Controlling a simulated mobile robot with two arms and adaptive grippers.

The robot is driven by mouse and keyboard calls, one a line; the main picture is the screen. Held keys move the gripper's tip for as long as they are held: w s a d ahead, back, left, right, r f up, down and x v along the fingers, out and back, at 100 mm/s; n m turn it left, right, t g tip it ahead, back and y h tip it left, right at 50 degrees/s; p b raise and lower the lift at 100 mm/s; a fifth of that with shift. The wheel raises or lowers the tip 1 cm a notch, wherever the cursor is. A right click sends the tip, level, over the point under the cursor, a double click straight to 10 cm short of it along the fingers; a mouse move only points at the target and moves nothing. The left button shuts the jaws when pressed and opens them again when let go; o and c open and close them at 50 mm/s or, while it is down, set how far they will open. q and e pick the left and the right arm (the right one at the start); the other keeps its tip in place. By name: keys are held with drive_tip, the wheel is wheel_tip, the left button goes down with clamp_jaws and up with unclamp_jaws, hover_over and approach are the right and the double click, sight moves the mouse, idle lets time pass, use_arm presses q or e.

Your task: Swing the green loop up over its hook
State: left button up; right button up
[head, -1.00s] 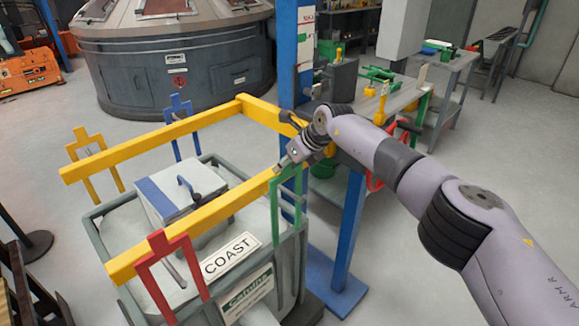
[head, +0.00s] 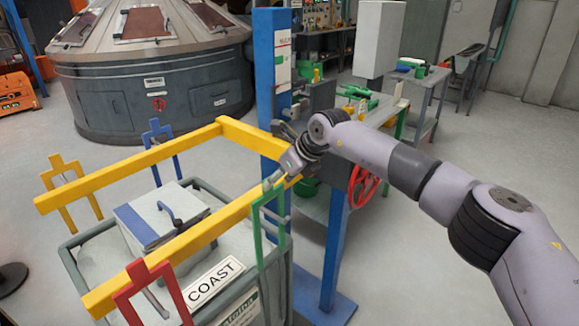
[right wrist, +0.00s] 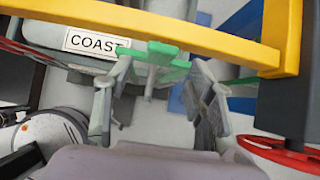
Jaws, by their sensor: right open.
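The green loop (head: 283,234) is an upright frame hanging at the near right corner of the yellow frame (head: 200,231), beside the grey bin (head: 200,262). A short grey peg shows through its opening; I cannot tell whether it is the hook. My right gripper (head: 270,181) is at the top of the green loop. In the right wrist view, the fingers of my right gripper (right wrist: 157,98) are spread apart, with part of the green loop (right wrist: 165,54) between and beyond them. Contact is unclear. My left gripper is out of view.
Red (head: 128,308), blue (head: 173,144) and yellow (head: 55,177) loops are at the other corners. A blue post (head: 266,85) stands close behind my right gripper, with a red handwheel (head: 367,188) to its right.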

drive_tip(key=v, duration=0.6)
drive_tip(key=shift+s+r, duration=0.1)
